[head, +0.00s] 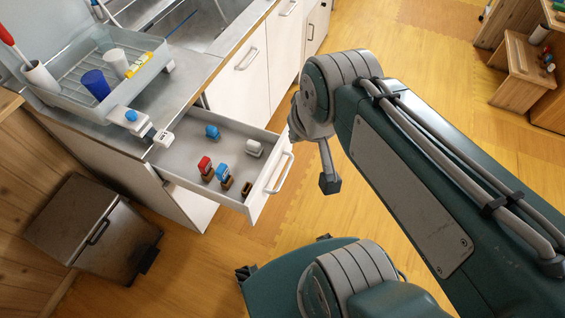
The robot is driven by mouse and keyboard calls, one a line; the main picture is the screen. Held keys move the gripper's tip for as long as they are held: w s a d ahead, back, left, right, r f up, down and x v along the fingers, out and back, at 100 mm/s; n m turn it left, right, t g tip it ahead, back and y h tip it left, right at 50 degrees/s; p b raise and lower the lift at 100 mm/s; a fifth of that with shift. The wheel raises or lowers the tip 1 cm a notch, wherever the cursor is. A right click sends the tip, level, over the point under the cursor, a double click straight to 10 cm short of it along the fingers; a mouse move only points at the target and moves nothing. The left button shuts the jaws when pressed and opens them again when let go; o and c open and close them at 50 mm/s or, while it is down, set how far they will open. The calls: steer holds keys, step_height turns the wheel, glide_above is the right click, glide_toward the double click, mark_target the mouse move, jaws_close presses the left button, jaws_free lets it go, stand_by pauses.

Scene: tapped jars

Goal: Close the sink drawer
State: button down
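The sink drawer (185,172) is pulled out from the counter below the sink. Its white front panel (261,199) faces right and carries a light bar handle (284,172). Several small stamp-like items lie or stand inside, among them a red one (205,164), a blue one (223,172) and a white one (254,148). My gripper (330,183) shows as a dark tip to the right of the handle, apart from it in the picture. Much of the gripper is hidden behind my arm, and its opening does not show.
A dish rack (62,88) with cups stands on the counter beside the sink (190,22). A dark box (93,228) sits on the floor left of the drawer. A wooden cabinet (524,72) stands far right. Wooden floor (430,75) is clear between.

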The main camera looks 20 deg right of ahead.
steer(key=w+d+f+m+g+y, duration=0.2)
steer(key=w+d+f+m+y, duration=0.3)
steer(key=f, duration=0.4)
steer(key=w+d+f+m+g+y, duration=0.2)
steer(key=w+f+m+g+y, duration=0.1)
steer(key=w+f+m+y, duration=0.35)
steer(key=d+f+m+t+y, duration=0.2)
steer(key=d+f+m+t, duration=0.4)
steer(key=f, duration=0.5)
steer(key=m+t, duration=0.7)
steer(key=m, duration=0.2)
glide_toward(288, 150)
steer(key=shift+h, duration=0.45)
steer(key=x, duration=0.5)
steer(key=r+x, duration=0.1)
steer(key=x, duration=0.1)
steer(key=shift+w+a, duration=0.1)
steer(key=shift+a, duration=0.35)
steer(key=shift+w, duration=0.1)
